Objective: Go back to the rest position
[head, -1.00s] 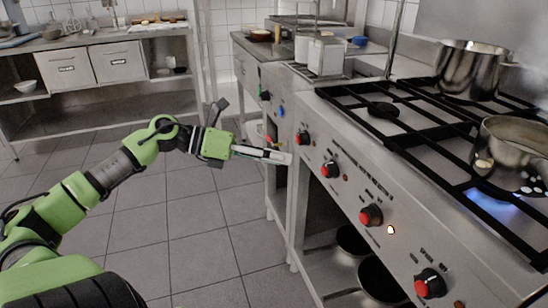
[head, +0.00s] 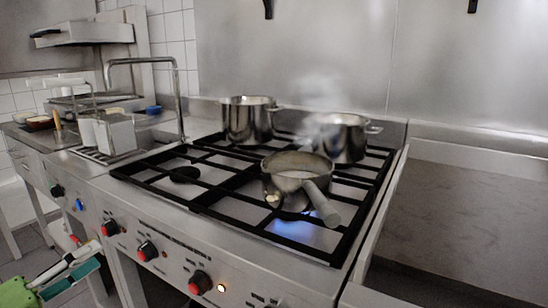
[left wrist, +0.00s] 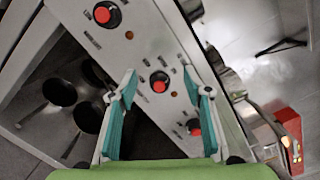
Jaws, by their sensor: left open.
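My left gripper (head: 90,261) is at the lower left of the head view, in front of the stove's control panel. In the left wrist view (left wrist: 160,85) its two teal-padded fingers are spread apart with nothing between them. Red-capped knobs on the panel show behind and between the fingers. The rest of my green left arm is mostly out of the head view. My right gripper is in neither view.
The gas stove (head: 240,215) carries a saucepan (head: 297,172) over a lit blue flame and two steel pots (head: 248,120) (head: 340,140), with steam rising. Fryer baskets (head: 108,135) stand at left. Dark pans (left wrist: 60,92) sit on the shelf below the panel.

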